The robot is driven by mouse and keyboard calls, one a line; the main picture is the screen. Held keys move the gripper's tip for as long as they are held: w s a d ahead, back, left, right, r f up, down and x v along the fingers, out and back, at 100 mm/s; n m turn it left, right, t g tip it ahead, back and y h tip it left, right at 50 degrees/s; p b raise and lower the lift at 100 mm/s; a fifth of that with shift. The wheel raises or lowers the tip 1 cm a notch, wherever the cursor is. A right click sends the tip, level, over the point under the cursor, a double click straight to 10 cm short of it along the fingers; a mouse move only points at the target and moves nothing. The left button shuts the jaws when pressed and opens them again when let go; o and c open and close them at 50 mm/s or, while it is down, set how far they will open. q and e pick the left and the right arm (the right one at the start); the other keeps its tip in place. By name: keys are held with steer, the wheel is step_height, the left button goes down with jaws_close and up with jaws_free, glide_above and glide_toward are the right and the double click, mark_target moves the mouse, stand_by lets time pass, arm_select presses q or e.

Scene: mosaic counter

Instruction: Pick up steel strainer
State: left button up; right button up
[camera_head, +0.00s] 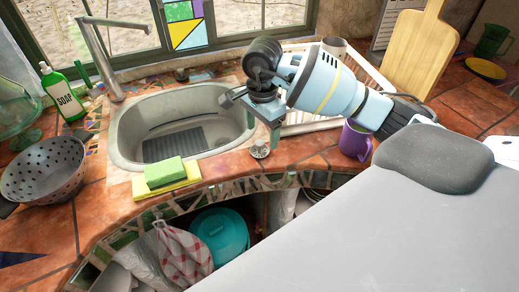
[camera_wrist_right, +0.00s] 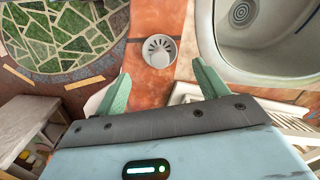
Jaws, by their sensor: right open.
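The steel strainer (camera_head: 259,149) is a small round metal piece lying on the terracotta counter edge, in front of the sink's right corner. In the right wrist view the strainer (camera_wrist_right: 159,50) shows as a pale disc with slots, lying ahead of and roughly centred between the fingers. My right gripper (camera_head: 252,122) is above the counter by the sink's right front corner. In the wrist view its two green fingers (camera_wrist_right: 160,72) are spread apart with nothing between them. The gripper looks apart from the strainer. My left gripper is not in view.
The sink (camera_head: 180,125) is left of the strainer. A green sponge (camera_head: 164,172) lies on a yellow cloth (camera_head: 185,186) at its front edge. A purple mug (camera_head: 355,139) and a white dish rack (camera_head: 305,122) are on the right. A grey colander (camera_head: 45,170) stands at left.

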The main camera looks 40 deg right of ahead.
mark_target(260, 142)
steer(key=f, duration=0.4)
steer(key=shift+a+p, duration=0.25)
steer(key=shift+p, duration=0.05)
steer(key=shift+f, duration=0.55)
steer(key=c, duration=1)
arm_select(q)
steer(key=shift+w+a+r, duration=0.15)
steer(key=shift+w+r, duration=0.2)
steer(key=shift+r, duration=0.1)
arm_select(e)
steer(key=shift+r, duration=0.2)
